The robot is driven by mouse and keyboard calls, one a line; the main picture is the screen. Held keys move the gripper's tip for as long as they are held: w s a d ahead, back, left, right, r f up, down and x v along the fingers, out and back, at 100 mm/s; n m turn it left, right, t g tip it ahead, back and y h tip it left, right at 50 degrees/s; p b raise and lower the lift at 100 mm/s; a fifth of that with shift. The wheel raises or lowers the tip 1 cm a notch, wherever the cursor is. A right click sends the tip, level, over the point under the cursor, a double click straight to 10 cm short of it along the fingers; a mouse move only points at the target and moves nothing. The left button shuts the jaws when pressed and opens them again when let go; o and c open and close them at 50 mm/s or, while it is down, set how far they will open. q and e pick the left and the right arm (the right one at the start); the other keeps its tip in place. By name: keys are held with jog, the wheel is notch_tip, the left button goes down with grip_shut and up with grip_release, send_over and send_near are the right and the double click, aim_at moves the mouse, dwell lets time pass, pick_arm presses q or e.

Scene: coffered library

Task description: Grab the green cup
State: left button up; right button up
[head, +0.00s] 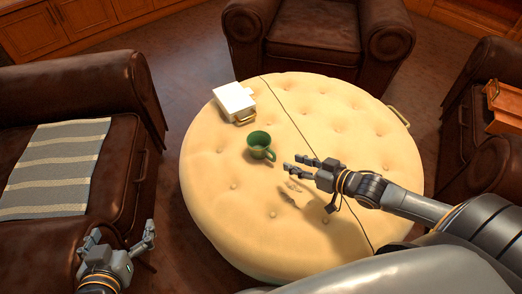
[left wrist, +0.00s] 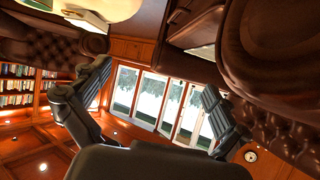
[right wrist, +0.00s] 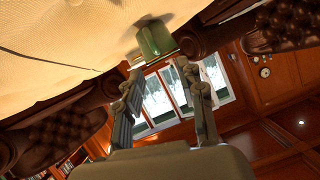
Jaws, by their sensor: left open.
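The green cup (head: 257,146) stands upright on the round cream tufted ottoman (head: 215,185), with its handle toward the right. My right gripper (head: 293,163) is over the ottoman, just right of the cup and apart from it, with its fingers pointing toward it. In the right wrist view the cup (right wrist: 155,40) shows beyond the fingertips (right wrist: 163,76), which are spread with nothing between them. My left gripper (head: 121,236) is open and empty at the lower left, beside the brown armchair.
A white box-like object (head: 232,102) with a brass-coloured handle lies on the ottoman behind the cup. Leather armchairs (head: 305,35) surround the ottoman; the left one bears a striped blanket (head: 55,165). The ottoman's front left part is clear.

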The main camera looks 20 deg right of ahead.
aim_at(274, 153)
jog(key=b+x, duration=0.1)
jog(key=x, duration=0.3)
jog(key=shift+w+f+b, duration=0.15)
jog(key=shift+w+b, duration=0.05)
jog(key=shift+b, duration=0.1)
jog(key=shift+w+a, duration=0.1)
jog(key=shift+w, duration=0.05)
jog(key=shift+w+a+f+b, duration=0.1)
jog(key=shift+w+f+b, duration=0.2)
jog(key=shift+w+b, duration=0.25)
jog(key=shift+w+a+f+b, duration=0.1)
jog(key=shift+w+f+b, duration=0.25)
jog(key=shift+w, duration=0.25)
jog(key=shift+b+x, duration=0.6)
jog(key=shift+x, duration=0.5)
jog(key=shift+w+a, duration=0.1)
jog(key=shift+w, duration=0.1)
pick_arm(q)
notch_tip(274, 153, up, 20)
jog(key=d+t+h, duration=0.2)
jog(key=t+h, duration=0.2)
jog(key=t, duration=0.8)
jog(key=shift+s+d+f+m+t, duration=0.2)
jog(key=shift+d+m+t, duration=0.1)
jog(key=shift+d+t, duration=0.1)
pick_arm(e)
jog(key=shift+r, duration=0.1)
grip_shut()
